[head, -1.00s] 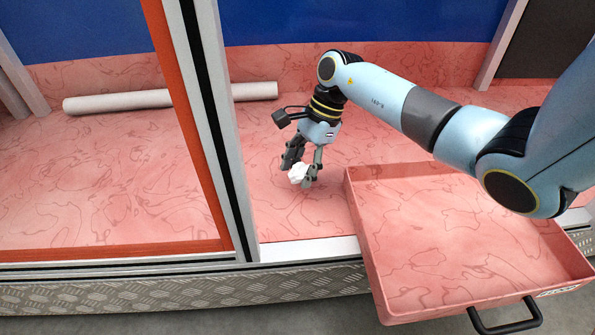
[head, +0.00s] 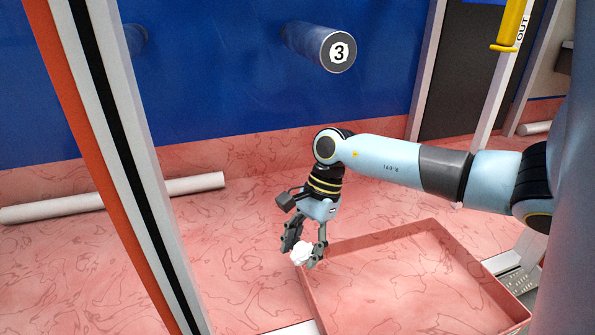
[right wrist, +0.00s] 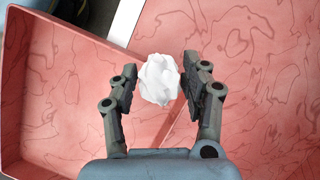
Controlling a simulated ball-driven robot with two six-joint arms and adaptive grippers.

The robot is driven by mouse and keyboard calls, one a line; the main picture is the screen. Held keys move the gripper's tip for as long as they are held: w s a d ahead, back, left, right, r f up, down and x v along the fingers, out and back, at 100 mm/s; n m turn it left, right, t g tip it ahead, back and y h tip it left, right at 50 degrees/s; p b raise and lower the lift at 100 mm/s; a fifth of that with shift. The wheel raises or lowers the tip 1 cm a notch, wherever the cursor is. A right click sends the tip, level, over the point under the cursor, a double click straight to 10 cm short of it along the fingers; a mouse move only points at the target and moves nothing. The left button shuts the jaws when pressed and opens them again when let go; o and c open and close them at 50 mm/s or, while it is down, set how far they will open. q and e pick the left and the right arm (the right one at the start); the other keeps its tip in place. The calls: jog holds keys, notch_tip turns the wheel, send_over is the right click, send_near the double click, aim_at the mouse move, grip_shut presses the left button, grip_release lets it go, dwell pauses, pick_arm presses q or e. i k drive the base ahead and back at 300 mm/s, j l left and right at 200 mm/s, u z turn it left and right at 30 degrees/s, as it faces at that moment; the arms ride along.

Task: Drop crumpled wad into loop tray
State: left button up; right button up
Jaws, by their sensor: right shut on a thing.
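The crumpled wad (head: 301,252) is small, white and rounded. My right gripper (head: 305,252) is shut on it and points downward. In the right wrist view the wad (right wrist: 158,79) sits between the two fingers (right wrist: 158,88). The pink tray (head: 392,236) has low walls and an empty-looking floor. In the head view the wad overlaps the tray's far left corner; how high it is above the rim I cannot tell. In the right wrist view the tray's wall (right wrist: 95,47) shows at the left. My left gripper is out of view.
A white and orange post (head: 125,150) stands at the left. A white roll (head: 110,198) lies on the pink surface behind it. A blue wall carries a round peg marked 3 (head: 338,52). A yellow piece marked OUT (head: 512,25) is at the upper right.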

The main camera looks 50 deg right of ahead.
aim_at(404, 291)
jog(key=j+z, duration=0.15)
jog(key=z, duration=1.05)
